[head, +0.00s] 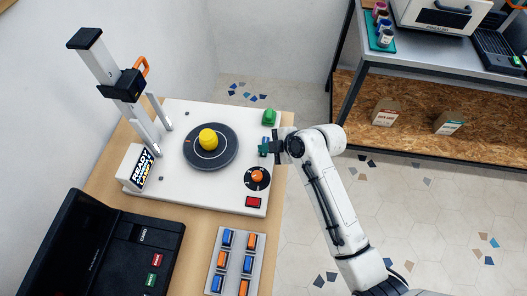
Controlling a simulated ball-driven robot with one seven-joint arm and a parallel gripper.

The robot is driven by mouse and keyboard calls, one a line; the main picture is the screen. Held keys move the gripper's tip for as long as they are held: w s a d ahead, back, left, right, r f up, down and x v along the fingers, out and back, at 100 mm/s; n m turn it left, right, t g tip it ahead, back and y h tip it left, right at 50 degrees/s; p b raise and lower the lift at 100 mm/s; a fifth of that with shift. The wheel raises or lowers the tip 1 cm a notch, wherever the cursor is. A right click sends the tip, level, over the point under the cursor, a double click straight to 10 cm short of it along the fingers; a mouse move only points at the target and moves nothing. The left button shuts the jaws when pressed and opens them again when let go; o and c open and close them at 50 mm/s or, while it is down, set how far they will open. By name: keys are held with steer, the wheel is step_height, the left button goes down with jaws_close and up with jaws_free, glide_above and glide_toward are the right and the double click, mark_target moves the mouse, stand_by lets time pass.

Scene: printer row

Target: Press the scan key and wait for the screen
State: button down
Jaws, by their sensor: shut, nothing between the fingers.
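A white scanner base (185,192) stands on the wooden bench, with a dark round turntable (228,158) on top. A yellow object (208,138) sits on the turntable. A small screen (142,170) at the base's left shows lit text, of which "READY" is legible. Along the base's right side are a green key (268,116), a blue part (266,140) partly hidden by my gripper, an orange knob (257,177) and a red key (253,202). No key label is legible, so I cannot tell which is scan. My gripper (266,149) is shut and empty over the right edge; contact is unclear.
A tall post with a dark carriage (122,86) rises at the base's back left. A black device (140,235) and a grey panel of blue and orange switches (236,262) lie in front. A shelf unit (440,110) stands at the back right. The tiled floor between is clear.

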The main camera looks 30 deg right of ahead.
steer(key=shift+f+b, duration=0.35)
steer(key=shift+f, duration=0.05)
stand_by(0.6)
steer(key=shift+r, duration=0.1)
steer(key=shift+r+p, duration=0.7)
steer(key=shift+r, duration=0.05)
steer(key=shift+r+p, duration=2.05)
steer(key=shift+r, duration=0.5)
steer(key=shift+f, duration=0.1)
